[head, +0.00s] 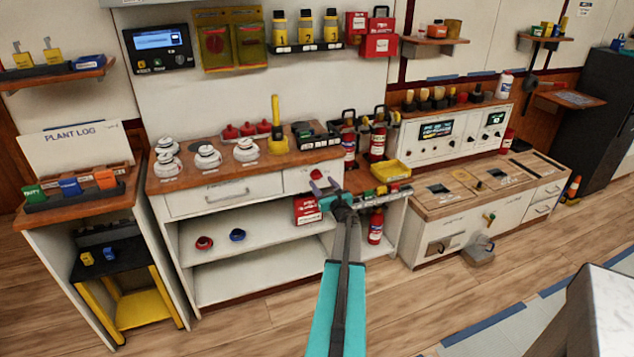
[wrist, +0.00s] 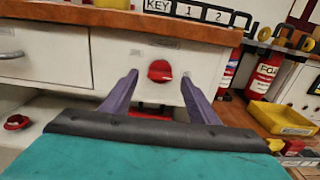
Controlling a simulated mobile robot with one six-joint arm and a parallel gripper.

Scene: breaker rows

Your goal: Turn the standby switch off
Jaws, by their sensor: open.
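A red knob (wrist: 160,70) sits on the white cabinet front under the wooden counter; it also shows in the head view (head: 317,173). No label for a standby switch is readable on it, and I cannot tell which way it is set. My gripper (head: 323,187) is open and faces this panel. In the wrist view its two purple fingers (wrist: 159,76) appear on either side of the knob, apart from each other with nothing held. I cannot tell whether a fingertip touches the panel.
A drawer with a handle (head: 227,194) is left of the knob. A KEY rack (wrist: 190,10) stands on the counter above. A yellow tray (head: 391,170) and fire extinguishers (head: 377,144) are to the right. A red box (head: 307,209) sits on the shelf below.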

